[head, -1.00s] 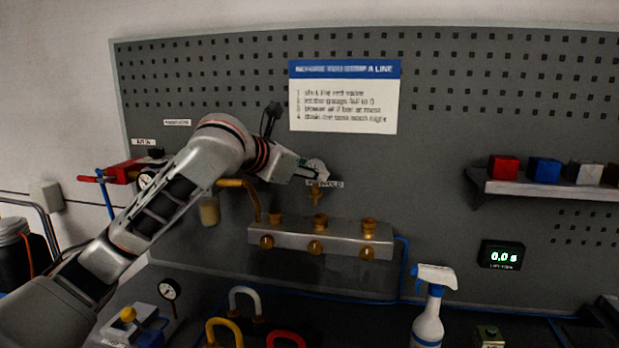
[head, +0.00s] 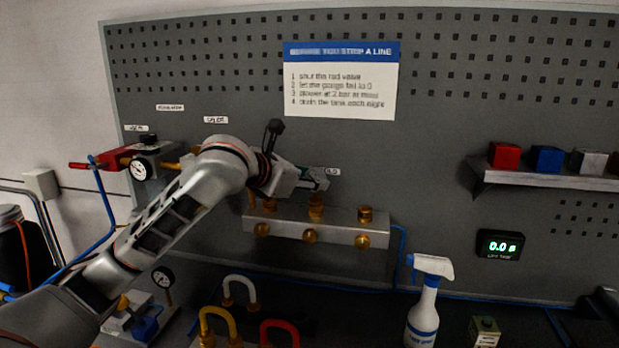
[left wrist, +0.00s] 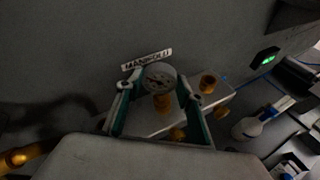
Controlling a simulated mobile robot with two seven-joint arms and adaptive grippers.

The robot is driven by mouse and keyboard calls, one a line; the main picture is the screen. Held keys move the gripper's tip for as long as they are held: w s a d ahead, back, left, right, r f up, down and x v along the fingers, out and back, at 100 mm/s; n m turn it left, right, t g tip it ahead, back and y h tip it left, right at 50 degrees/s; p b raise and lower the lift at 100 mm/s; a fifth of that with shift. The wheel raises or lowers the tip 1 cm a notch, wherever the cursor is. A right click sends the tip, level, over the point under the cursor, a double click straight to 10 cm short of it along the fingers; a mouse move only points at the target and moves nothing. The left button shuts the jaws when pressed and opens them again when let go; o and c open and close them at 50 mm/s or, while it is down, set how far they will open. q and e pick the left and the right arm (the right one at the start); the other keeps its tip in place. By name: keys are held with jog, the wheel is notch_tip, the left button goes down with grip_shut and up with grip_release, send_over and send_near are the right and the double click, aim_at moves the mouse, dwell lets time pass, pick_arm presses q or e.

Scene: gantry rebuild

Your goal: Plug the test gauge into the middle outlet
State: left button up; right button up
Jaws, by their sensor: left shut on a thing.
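My left gripper (head: 314,180) comes in from the left and is shut on the test gauge. In the left wrist view the round dial of the test gauge (left wrist: 158,76) sits between the two fingers, with brass below it. The silver manifold (head: 340,232) on the board carries three brass outlets on top. The gauge is directly over the middle outlet (head: 316,213), and its brass stem appears to meet that outlet. I cannot tell how far it is in. The right outlet (head: 365,214) is bare. The left outlet is partly behind my gripper. My right gripper is not in view.
A shelf (head: 535,177) with coloured blocks is at right. A timer (head: 499,245) reads 0.0. A spray bottle (head: 424,305) stands below the manifold. A red regulator assembly with a gauge (head: 139,169) is at left. Coloured shackle-like loops (head: 240,288) stand in front.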

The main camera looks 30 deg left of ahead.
pick_arm(q)
jog(key=o, duration=1.3)
jog(key=v, duration=1.2)
